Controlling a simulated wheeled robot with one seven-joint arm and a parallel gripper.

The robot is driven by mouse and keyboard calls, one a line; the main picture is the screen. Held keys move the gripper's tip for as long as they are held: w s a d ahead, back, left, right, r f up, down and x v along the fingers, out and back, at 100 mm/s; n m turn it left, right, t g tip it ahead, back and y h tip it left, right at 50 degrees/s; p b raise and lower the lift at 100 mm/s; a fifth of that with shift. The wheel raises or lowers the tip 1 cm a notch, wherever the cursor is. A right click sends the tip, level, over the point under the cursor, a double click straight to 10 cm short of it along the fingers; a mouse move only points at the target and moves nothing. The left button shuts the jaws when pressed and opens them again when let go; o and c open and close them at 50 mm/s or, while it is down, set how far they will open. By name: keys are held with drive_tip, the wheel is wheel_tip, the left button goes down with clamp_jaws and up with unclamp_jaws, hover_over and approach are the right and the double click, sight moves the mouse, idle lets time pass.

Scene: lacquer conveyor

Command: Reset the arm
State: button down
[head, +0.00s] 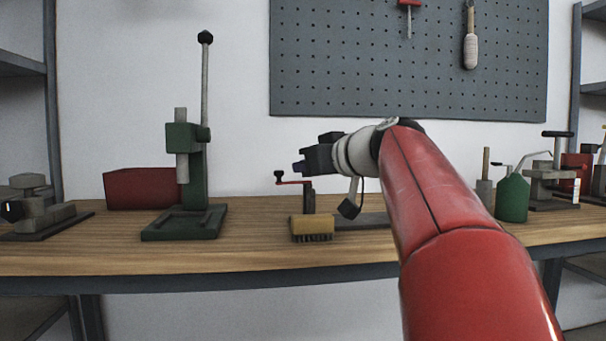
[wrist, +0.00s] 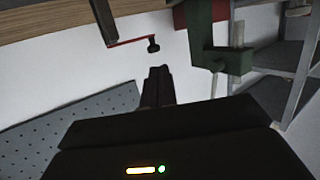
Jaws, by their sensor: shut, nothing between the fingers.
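My gripper (head: 299,168) is at the end of my red arm, held above the workbench (head: 120,250) and pointing left in the head view. In the wrist view my gripper (wrist: 158,72) has its two dark fingers together, with nothing between them. The wrist picture is upside down, with the bench at the top. A small device with a red crank (head: 292,182) stands below my gripper, and its red crank shows ahead of the fingertips in the wrist view (wrist: 130,42). Part of the bench is hidden behind my arm.
A green lever press (head: 196,170) and a red box (head: 140,189) stand to the left. A brush (head: 312,228) lies at the front middle. A green can (head: 512,198) and other tools are on the right. A pegboard (head: 400,90) hangs behind. Bare bench lies between press and brush.

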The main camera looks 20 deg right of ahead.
drive_tip(key=a+v, duration=0.2)
drive_tip(key=v, duration=0.5)
drive_tip(key=s+a+f+m+g+h+p, duration=0.1)
drive_tip(key=s+a+f+g+p, duration=0.25)
drive_tip(key=f, duration=0.65)
drive_tip(key=s+a+f+m+g, duration=0.1)
drive_tip(key=s+a+f+g, duration=0.25)
drive_tip(key=a+f, duration=0.45)
drive_tip(key=s+f+g+h, duration=0.1)
drive_tip(key=s+f, duration=0.4)
drive_tip(key=f, duration=0.4)
drive_tip(key=s+f+g+h+p, duration=0.1)
drive_tip(key=s+f, duration=0.5)
drive_tip(key=f, duration=0.2)
drive_tip(key=shift+f+m+g+h, duration=0.3)
drive_tip(key=shift+f+m+h, duration=0.05)
drive_tip(key=shift+m+h, duration=0.05)
